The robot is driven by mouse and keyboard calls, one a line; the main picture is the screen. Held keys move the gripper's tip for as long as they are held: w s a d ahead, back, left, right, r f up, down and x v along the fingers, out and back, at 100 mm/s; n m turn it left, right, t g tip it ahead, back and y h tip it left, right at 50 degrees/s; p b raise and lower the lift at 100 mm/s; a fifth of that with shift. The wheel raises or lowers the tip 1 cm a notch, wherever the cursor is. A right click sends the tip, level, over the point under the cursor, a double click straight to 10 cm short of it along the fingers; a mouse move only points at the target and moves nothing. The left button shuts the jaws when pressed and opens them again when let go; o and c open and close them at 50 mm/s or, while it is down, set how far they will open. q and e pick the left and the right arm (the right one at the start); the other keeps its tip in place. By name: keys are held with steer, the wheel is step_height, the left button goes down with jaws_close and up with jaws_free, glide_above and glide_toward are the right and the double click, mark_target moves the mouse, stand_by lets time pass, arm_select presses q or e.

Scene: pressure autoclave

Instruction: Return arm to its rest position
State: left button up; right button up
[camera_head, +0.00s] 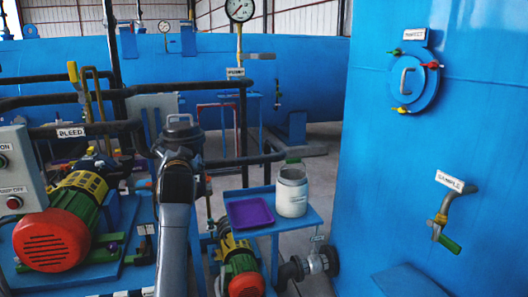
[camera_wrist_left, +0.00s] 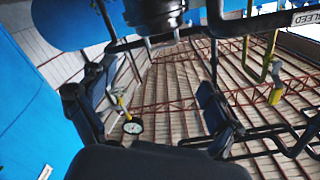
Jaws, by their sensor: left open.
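My left arm (camera_head: 176,225) rises from the bottom edge, left of centre in the head view, its dark wrist end (camera_head: 180,140) raised in front of the pipes. The fingers are hard to make out there. In the left wrist view my left gripper (camera_wrist_left: 152,105) has its two dark fingers spread wide apart with nothing between them. Behind them are the ribbed wall and roof and a small gauge (camera_wrist_left: 133,127), well beyond the fingers. My right arm and gripper are not in view.
Black pipes (camera_head: 130,92) with a BLEED label (camera_head: 71,132) pass close to my wrist. A red-green pump motor (camera_head: 60,230) stands left. A blue stand (camera_head: 262,222) right holds a purple tray (camera_head: 250,211) and white jar (camera_head: 291,192). The blue vessel (camera_head: 440,140) fills the right.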

arm_select(q)
steer(key=s+d+f+m+g+h, duration=0.1)
steer(key=d+f+m+g+h, duration=0.15)
steer(key=f, duration=2.55)
steer(key=s+d+f+g+h, duration=0.1)
steer(key=s+f+g, duration=0.1)
steer(key=s+f, duration=0.5)
steer(key=s+f+g, duration=0.2)
steer(key=s+f, duration=0.1)
steer(key=f, duration=0.9)
steer(key=s+d+f+g+h, duration=0.1)
steer(key=s+f, duration=0.4)
steer(key=f, duration=0.4)
steer(key=s+a+f+n+g, duration=0.15)
steer(key=s+f+g, duration=0.35)
steer(key=s+f, duration=1.7)
steer(key=s+a+f+g, duration=0.1)
steer(key=s+f, duration=0.1)
steer(key=s, duration=0.8)
steer(key=s+a+f+n+g, duration=0.1)
steer(key=s+f, duration=0.1)
steer(key=s, duration=0.9)
steer(key=s+a+f+g, duration=0.1)
steer(key=s+f+g, duration=0.1)
steer(key=s, duration=0.9)
steer(key=shift+s+a+n+p, duration=0.2)
steer(key=shift+a+n+p, duration=0.1)
steer(key=shift+p, duration=0.05)
